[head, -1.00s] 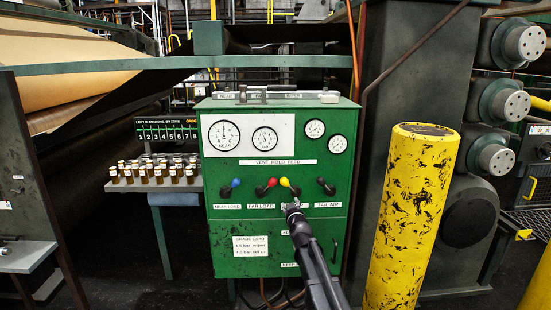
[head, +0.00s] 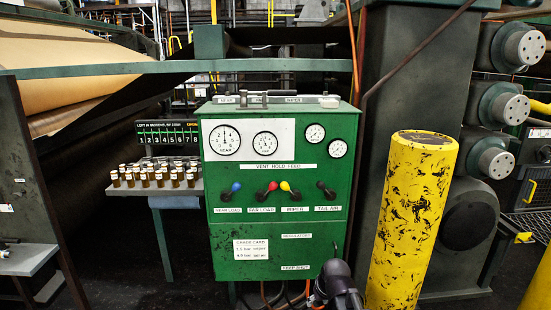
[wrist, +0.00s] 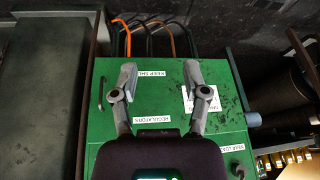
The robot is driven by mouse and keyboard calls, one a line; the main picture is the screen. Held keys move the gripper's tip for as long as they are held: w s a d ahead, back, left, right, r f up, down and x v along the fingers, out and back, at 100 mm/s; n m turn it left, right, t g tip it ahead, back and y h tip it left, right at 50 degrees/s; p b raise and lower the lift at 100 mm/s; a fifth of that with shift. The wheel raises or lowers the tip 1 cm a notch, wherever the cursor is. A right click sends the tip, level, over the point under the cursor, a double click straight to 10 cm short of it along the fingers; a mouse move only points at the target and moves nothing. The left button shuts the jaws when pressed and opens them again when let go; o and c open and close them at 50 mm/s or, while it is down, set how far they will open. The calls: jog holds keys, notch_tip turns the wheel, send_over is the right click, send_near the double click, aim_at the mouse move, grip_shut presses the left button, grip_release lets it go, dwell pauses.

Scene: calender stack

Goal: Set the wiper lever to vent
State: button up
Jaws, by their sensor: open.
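The wiper lever (head: 286,187) has a yellow knob and sits third from left on the green cabinet's front. Its knob leans up and left from its pivot, above the WIPER label (head: 291,209). A VENT HOLD FEED strip (head: 284,166) runs above the levers. My gripper (wrist: 159,85) is open and empty in the wrist view, in front of the lower cabinet face near the REGULATORS and KEEP SHUT labels. In the head view only a dark part of my arm shows, below the levers; the fingers are hidden there. The wiper lever is not visible in the wrist view.
Blue (head: 236,187) and red (head: 272,186) levers stand left of the wiper lever; a black tail-air lever (head: 325,189) stands right. A yellow post (head: 411,220) stands close on the right. A shelf of small jars (head: 155,177) is left of the cabinet.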

jog(key=s+d+m+g+h+p, duration=0.15)
jog(key=s+d+g, duration=0.25)
jog(key=s, duration=0.7)
notch_tip(320, 180, up, 16)
jog(key=p, duration=1.5)
jog(key=shift+m+p, duration=0.4)
jog(key=shift+m, duration=0.05)
